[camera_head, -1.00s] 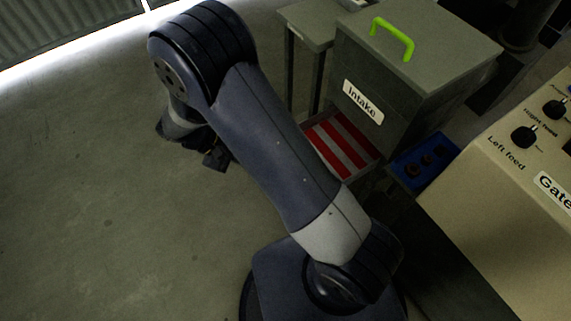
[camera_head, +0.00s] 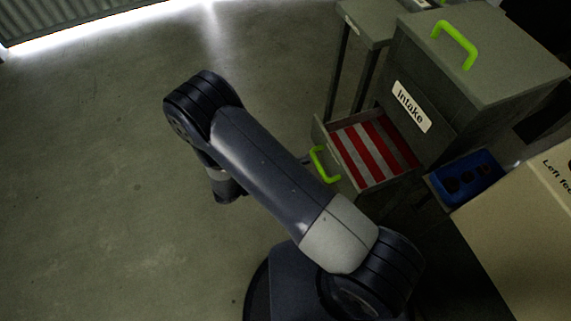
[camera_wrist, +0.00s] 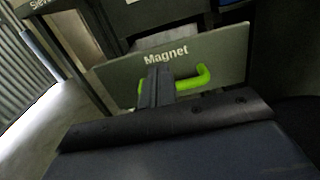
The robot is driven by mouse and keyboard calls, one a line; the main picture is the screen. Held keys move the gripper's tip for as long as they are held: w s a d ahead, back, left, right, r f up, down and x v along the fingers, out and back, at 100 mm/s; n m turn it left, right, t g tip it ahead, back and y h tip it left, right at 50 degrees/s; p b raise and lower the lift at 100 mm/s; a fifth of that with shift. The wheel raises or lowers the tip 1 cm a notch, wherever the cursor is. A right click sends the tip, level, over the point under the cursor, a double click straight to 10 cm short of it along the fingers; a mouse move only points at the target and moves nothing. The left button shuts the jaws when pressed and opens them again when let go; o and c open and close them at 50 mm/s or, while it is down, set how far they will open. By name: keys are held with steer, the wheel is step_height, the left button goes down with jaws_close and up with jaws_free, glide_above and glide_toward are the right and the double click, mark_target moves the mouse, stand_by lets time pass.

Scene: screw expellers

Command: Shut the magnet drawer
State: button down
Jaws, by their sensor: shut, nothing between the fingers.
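The magnet drawer (camera_head: 345,127) stands pulled out below the Intake box in the head view. Red and light stripes line its inside, and its green handle (camera_head: 321,164) is on the front. In the wrist view the drawer front (camera_wrist: 225,58) faces me, with the word Magnet above the green handle (camera_wrist: 202,77). My gripper (camera_wrist: 159,72) is shut and empty in front of the handle's left-middle part, hiding some of it. I cannot tell whether the fingers touch it. In the head view my arm mostly hides the gripper.
The grey Intake box (camera_head: 445,95) stands above the drawer, with a green handle on its lid. A blue box (camera_head: 466,178) with dark round parts sits to the right, beside a beige panel (camera_head: 520,230). Open concrete floor (camera_head: 90,200) lies to the left.

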steer(key=x, duration=0.7)
steer(key=shift+d, duration=0.1)
steer(key=b, duration=0.3)
glide_toward(397, 126)
steer(key=x, duration=0.4)
steer(key=shift+d+f, duration=0.15)
steer(key=shift+d, duration=0.3)
steer(key=shift+w+d, duration=0.2)
steer(key=shift+d, duration=0.3)
steer(key=shift+w, duration=0.1)
steer(key=shift+a, duration=0.1)
steer(key=shift+a, duration=0.3)
steer(key=v, duration=1.3)
steer(key=shift+s+a, duration=0.2)
steer(key=shift+s, duration=0.1)
